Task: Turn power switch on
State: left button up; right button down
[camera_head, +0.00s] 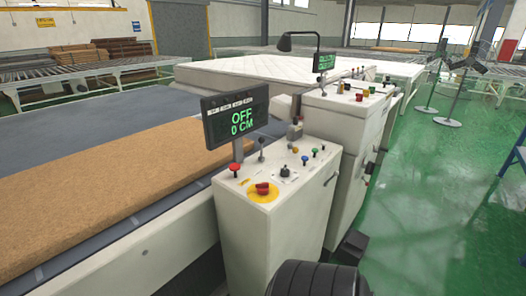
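The near white control cabinet (274,229) stands in the middle. A red rotary switch (262,188) on a yellow round plate sits on its sloped top; this looks like the power switch. A red mushroom button (234,168) is at the left of the panel. A black knob (284,173) sits on a white plate to the right of the rotary switch. I see no fingers of either gripper; a dark ridged part at the bottom edge seems to be mine.
A brown mat (90,205) lies on the grey conveyor at left. A white mattress (265,72) lies behind. A second control cabinet (345,125) with its own display (324,62) adjoins the near one. Green floor (430,190) is open at right, with fan stands (447,122) farther back.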

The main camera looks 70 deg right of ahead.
aim_at(262, 188)
jog(key=z, duration=2.4)
